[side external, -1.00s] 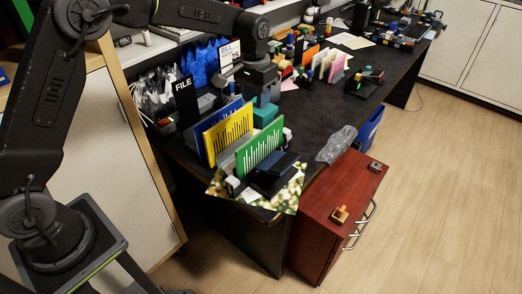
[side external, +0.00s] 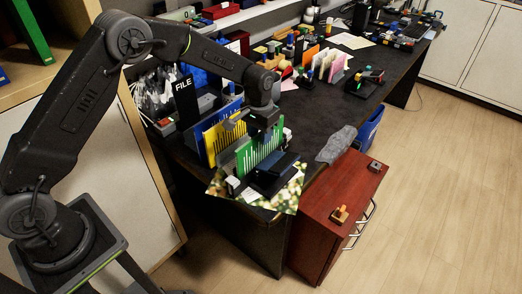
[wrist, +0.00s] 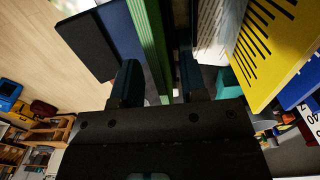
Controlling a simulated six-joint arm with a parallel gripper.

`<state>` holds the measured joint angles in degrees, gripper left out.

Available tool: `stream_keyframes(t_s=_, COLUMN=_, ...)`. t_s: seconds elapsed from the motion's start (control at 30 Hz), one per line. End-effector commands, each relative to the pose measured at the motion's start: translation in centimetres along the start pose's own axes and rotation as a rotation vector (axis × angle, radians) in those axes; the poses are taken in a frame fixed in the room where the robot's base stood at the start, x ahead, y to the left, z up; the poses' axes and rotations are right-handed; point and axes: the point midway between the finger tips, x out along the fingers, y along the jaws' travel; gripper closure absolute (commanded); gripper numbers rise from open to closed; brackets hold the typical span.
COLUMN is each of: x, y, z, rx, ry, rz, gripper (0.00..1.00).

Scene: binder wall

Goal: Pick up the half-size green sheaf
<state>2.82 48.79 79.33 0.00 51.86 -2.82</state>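The green sheaf (side external: 257,158), with white stripes on its face, stands upright at the near end of the dark desk. In the wrist view the green sheaf (wrist: 150,45) is seen edge-on, running between my two fingers. My gripper (side external: 262,132) is at the sheaf's top edge and hides part of it. In the wrist view my gripper (wrist: 160,82) is open, with one finger on each side of the sheaf. A dark gap shows between the sheaf and the right finger; contact on the left cannot be told.
A yellow striped sheaf (side external: 224,138) and a blue one stand just behind the green one. A dark block (side external: 277,170) sits close in front. A black FILE box (side external: 186,100) is behind left. The desk (side external: 325,115) to the right is mostly clear.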

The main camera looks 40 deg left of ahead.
Motion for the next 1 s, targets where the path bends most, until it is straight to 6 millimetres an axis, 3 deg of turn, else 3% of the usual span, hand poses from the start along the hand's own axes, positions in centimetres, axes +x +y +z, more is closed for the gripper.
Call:
stream_keyframes(t_s=0.1, x=1.8, y=0.1, z=0.1, rx=0.000, ry=-0.002, rz=0.000, gripper=0.61)
stream_keyframes(t_s=0.23, x=2.6, y=0.1, z=0.0, rx=0.000, ry=0.000, rz=0.001, gripper=0.61)
stream_keyframes(t_s=1.0, x=3.2, y=0.1, z=0.0, rx=0.000, ry=0.001, rz=0.001, gripper=0.61)
